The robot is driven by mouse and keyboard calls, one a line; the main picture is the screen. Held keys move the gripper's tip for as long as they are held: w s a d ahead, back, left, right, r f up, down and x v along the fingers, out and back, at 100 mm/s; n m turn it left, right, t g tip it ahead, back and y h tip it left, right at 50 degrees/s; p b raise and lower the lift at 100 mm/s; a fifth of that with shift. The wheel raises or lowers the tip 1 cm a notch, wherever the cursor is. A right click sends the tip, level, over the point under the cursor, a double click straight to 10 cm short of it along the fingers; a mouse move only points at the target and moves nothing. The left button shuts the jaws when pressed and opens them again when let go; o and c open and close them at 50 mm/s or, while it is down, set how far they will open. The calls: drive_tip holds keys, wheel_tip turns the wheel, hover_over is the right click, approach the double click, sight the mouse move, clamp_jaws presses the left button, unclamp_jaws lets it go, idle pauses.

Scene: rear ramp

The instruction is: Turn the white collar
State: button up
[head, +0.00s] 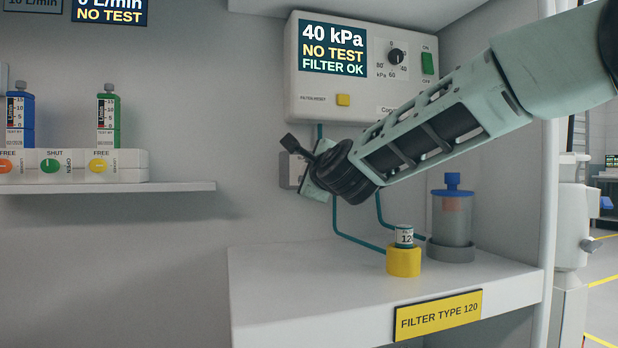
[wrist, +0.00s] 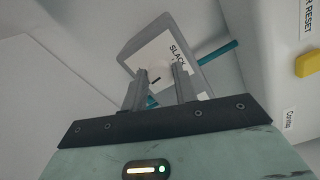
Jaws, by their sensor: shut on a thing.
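The white collar (wrist: 160,71) is a small pale round part with a short dark mark, on a grey wall plate (wrist: 141,39) in the wrist view. The plate carries a white label that reads "SLACK", its end cut off by a finger. My gripper (wrist: 162,70) has its two fingers on either side of the collar, shut on it. In the head view the plate (head: 287,168) shows only at its left edge; my gripper and wrist hide the collar and most of the plate there.
A control box (head: 292,95) reading "40 kPa NO TEST FILTER OK" hangs just above my wrist. Teal tubes run down the wall. A yellow cup (head: 404,263) and a clear canister (head: 452,220) stand on the shelf (head: 290,290) below. A valve block (head: 125,166) sits left.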

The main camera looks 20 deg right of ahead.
drive_tip(key=shift+f, duration=0.1)
idle(0.3)
drive_tip(key=o, duration=1)
drive_tip(key=shift+c, duration=0.2)
drive_tip(key=shift+s, duration=0.1)
drive_tip(key=s+p, duration=0.2)
drive_tip(key=s, duration=1.5)
drive_tip(key=shift+p, duration=0.4)
drive_tip(key=shift+s, duration=0.15)
